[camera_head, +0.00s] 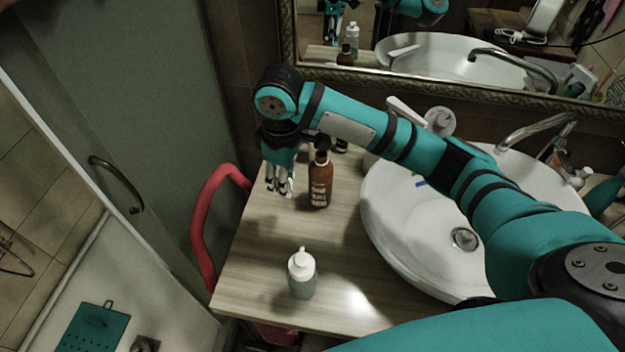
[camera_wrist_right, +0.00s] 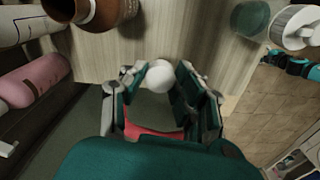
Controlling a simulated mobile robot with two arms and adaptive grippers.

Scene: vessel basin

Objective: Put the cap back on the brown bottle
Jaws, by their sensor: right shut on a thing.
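The brown bottle (camera_head: 320,184) stands upright near the back of the wooden counter, left of the basin. It also shows at the top left of the wrist view (camera_wrist_right: 112,12), its mouth open and bare. My right gripper (camera_head: 279,184) is just left of the bottle, pointing down, apart from it. In the wrist view its fingers (camera_wrist_right: 160,82) are shut on a small round white thing, which looks like the cap (camera_wrist_right: 155,74). The cap cannot be made out in the head view. My left gripper is not in view.
A pump bottle (camera_head: 301,274) stands at the counter's front. The white basin (camera_head: 400,225) and tap (camera_head: 535,128) are to the right. A red curved bar (camera_head: 205,205) runs beside the counter's left edge. A pink bottle (camera_wrist_right: 30,85) lies near the brown bottle in the wrist view.

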